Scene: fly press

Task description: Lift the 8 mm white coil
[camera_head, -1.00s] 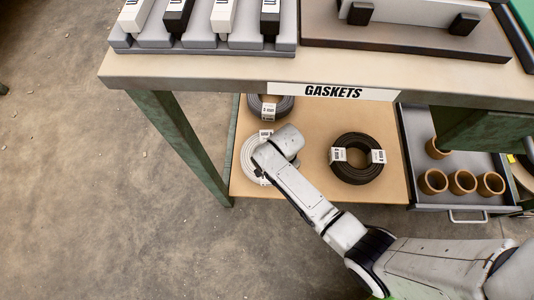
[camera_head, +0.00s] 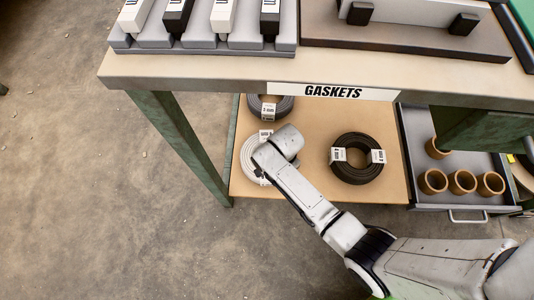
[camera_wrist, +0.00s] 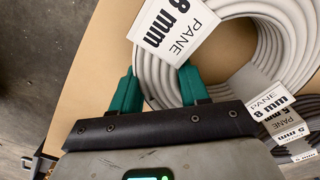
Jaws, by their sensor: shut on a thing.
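The white coil (camera_head: 248,158) lies on the tan lower shelf in the head view, partly hidden by my arm. In the wrist view the coil (camera_wrist: 262,35) fills the upper right, and its white band (camera_wrist: 172,30) reads "PANE 8 mm". My gripper (camera_wrist: 158,82) has its two green fingers on either side of the coil's near rim beside that band, and it is shut on the coil. The fingertips are partly hidden by the coil and band. In the head view the fingers are hidden behind my wrist.
A dark coil (camera_head: 357,158) lies to the right on the shelf (camera_head: 310,125), and another (camera_head: 270,107) behind. More banded coil, marked 5 mm, shows below the white one (camera_wrist: 292,138). The tabletop edge (camera_head: 200,78) overhangs; a green leg (camera_head: 180,145) stands left. A drawer (camera_head: 420,120) holds brown rings.

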